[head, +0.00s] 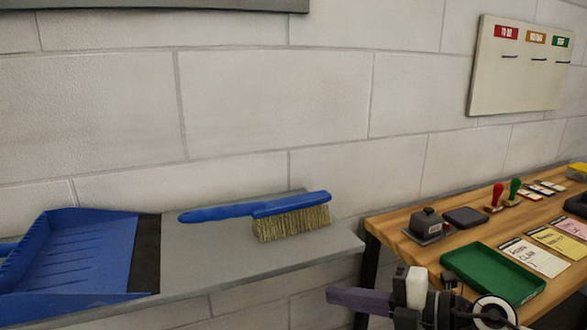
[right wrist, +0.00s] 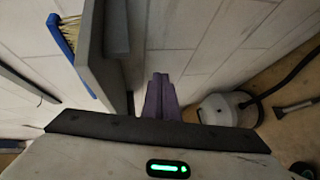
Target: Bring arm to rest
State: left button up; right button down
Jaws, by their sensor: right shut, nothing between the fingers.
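My right gripper (head: 332,296) is at the bottom of the head view, its purple fingers pointing left. It is in front of the gap between the grey shelf and the wooden bench. In the right wrist view the purple fingers (right wrist: 160,78) lie together, with nothing between them. The grey shelf's edge is to their left, and they look clear of it. My left gripper is not in view.
The grey shelf (head: 220,274) holds a blue brush (head: 290,218) and a blue dustpan (head: 75,255). The wooden bench (head: 395,238) carries a green tray (head: 492,274), stamps and cards. A white vacuum cleaner (right wrist: 228,108) with a dark hose stands on the floor.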

jog(key=s+d+f+m+h, duration=0.2)
jog(key=s+f+m+h, duration=0.1)
jog(key=s+f+m, duration=0.5)
jog(key=s+d+f+m+h, duration=0.2)
jog(key=s+f+m+h, duration=0.2)
jog(key=s+f+m, duration=0.5)
jog(key=s+d+f+m+t+h, duration=0.1)
jog(key=s+d+f+m+h, duration=0.1)
jog(key=s+f+m, duration=0.7)
notch_tip(320, 180, down, 6)
jog(key=shift+d+r+h, duration=0.25)
jog(key=shift+d+h, duration=0.15)
jog(key=shift+h, duration=0.5)
